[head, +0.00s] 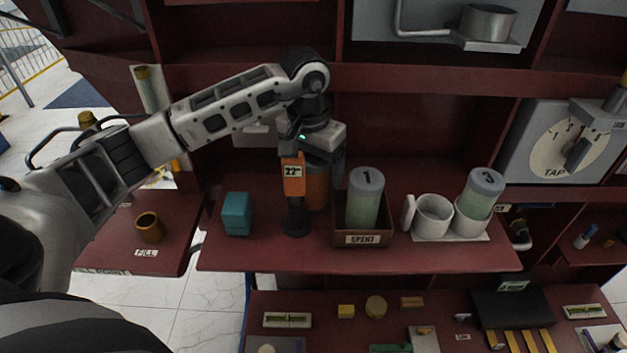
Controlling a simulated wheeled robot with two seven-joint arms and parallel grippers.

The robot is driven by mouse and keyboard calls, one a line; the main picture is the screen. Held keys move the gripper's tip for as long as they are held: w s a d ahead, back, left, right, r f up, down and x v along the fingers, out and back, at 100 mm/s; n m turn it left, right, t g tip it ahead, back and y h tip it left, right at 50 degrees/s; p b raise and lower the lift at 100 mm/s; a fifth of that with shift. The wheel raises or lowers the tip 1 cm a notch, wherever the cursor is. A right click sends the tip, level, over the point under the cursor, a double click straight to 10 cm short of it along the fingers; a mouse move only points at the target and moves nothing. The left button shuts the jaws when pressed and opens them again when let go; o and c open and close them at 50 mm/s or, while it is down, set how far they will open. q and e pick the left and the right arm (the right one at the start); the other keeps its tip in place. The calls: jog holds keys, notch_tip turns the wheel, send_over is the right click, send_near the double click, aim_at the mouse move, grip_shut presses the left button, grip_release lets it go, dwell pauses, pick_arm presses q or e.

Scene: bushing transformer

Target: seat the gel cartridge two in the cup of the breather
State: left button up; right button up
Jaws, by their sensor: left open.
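My left gripper (318,163) is open and points down at the middle of the shelf. An orange-brown cylinder (317,190) stands directly below and partly behind it. The gripper hides its top, and I cannot read a number on it. I cannot tell whether the fingers touch it. No cartridge marked 2 is readable. Cartridge 1 (364,202), pale green with a grey lid, stands in the SPENT box (362,239). Cartridge 3 (479,198) stands tilted in a white cup. A grey metal cup (487,22) on a bracket with a pipe, possibly the breather's, is at the top right. My right gripper is not in view.
An orange device labelled 22 (293,178) stands on a black base just left of the cylinder. A teal block (237,214) sits farther left. An empty white cup (433,216) stands right of the SPENT box. A TAP dial (555,143) is at the right.

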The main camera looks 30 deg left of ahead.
pick_arm(q)
jog(key=c, duration=1.3)
jog(key=shift+c, duration=0.2)
